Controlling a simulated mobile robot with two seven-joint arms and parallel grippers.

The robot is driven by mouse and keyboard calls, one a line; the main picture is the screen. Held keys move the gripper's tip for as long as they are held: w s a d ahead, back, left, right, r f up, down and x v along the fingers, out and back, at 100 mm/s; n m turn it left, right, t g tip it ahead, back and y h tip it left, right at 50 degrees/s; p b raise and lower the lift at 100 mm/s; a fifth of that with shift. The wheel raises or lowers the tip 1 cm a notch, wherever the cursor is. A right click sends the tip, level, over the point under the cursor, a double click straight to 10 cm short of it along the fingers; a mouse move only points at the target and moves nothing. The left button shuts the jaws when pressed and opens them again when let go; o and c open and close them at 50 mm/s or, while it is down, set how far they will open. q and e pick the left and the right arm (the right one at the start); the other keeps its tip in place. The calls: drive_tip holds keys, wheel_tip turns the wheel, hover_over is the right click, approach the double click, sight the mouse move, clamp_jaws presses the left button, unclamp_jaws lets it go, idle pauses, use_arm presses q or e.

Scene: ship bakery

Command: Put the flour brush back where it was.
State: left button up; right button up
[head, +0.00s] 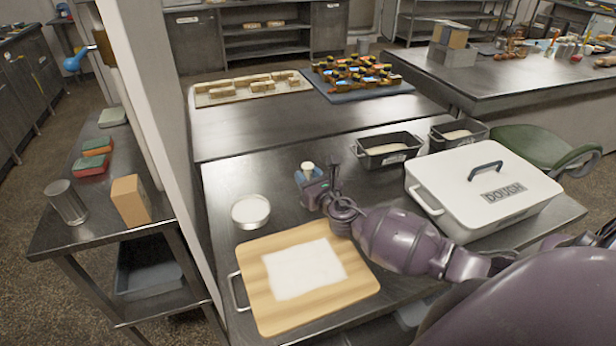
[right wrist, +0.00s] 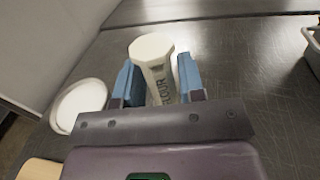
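My right gripper (head: 310,176) is at the back edge of the floured board, right of the white bowl. Its blue fingers, also in the right wrist view (right wrist: 160,85), stand on both sides of a pale upright piece lettered FLOUR (right wrist: 155,65), seemingly closed on it. I take this to be the flour brush; its pale top (head: 307,166) shows above the fingers in the head view. Its lower end and any bristles are hidden, so I cannot tell whether it touches the table. My left gripper is not in view.
The wooden board (head: 258,296) bears a white flour patch. The white bowl (head: 251,210) stands behind it. A white dough box (head: 450,181) and dark tins (head: 390,150) stand at right. Bare steel counter (head: 260,125) lies behind; a wall edge (head: 165,120) bounds the left.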

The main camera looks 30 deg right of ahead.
drive_tip(key=shift+o, duration=1.1)
drive_tip(key=shift+r, duration=0.1)
drive_tip(key=shift+s+r, duration=0.1)
drive_tip(key=shift+s, duration=0.1)
drive_tip(key=s, duration=0.7)
drive_tip(key=s+a, duration=0.1)
drive_tip(key=s, duration=0.2)
drive_tip(key=shift+s, duration=0.8)
